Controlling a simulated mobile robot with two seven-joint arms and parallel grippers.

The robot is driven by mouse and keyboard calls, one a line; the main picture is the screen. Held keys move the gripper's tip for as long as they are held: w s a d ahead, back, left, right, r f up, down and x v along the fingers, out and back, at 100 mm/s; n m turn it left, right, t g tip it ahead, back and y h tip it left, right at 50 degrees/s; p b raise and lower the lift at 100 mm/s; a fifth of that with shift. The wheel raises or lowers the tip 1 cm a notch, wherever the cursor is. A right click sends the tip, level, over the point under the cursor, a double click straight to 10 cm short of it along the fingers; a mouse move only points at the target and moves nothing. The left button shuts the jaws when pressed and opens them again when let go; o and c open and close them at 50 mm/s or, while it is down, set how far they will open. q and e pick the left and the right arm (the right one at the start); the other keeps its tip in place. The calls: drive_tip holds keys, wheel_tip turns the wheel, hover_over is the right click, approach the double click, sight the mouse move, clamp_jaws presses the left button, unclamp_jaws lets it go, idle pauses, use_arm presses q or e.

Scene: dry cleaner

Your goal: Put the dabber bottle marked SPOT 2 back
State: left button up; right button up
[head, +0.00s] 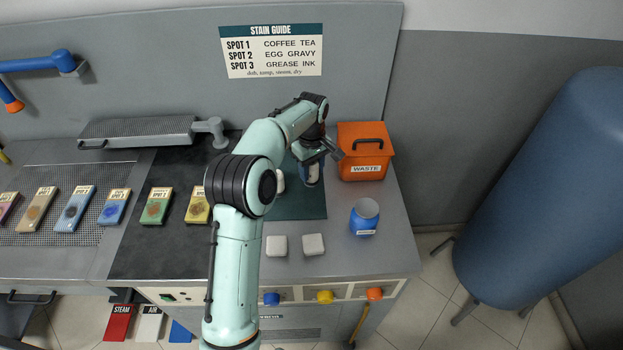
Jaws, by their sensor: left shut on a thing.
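My left arm reaches up the middle of the head view, and its gripper (318,152) is over the dark green mat (303,207). The gripper is shut on a small bottle (312,173) with blue and pale parts, at the mat's right side. I cannot read a mark on this bottle, nor tell whether its base touches the mat. Another pale object (279,181) shows on the mat just left of it, partly hidden by my arm. My right gripper is not in view.
An orange WASTE bin (364,155) stands close right of the gripper. A blue jar (364,217) and two white pads (313,244) are nearer the front. Several labelled cloth swatches (156,205) lie at left. A stain guide (271,51) hangs behind. A large blue tank (550,190) stands at right.

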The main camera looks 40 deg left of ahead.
sight(312, 178)
use_arm(q)
wheel_tip(312, 178, down, 4)
drive_tip(key=shift+f, duration=0.1)
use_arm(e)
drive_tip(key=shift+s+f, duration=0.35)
use_arm(q)
drive_tip(key=shift+w, duration=0.1)
drive_tip(key=shift+f, duration=0.2)
drive_tip(key=o, duration=1.1)
drive_tip(key=shift+o, duration=0.2)
drive_tip(key=shift+r, duration=0.15)
wheel_tip(312, 178, up, 11)
drive_tip(key=shift+w+r+p, duration=0.1)
drive_tip(key=shift+w+p, duration=0.05)
drive_tip(key=shift+p, duration=0.35)
drive_tip(key=shift+s+r, duration=0.25)
drive_tip(key=shift+r, duration=0.25)
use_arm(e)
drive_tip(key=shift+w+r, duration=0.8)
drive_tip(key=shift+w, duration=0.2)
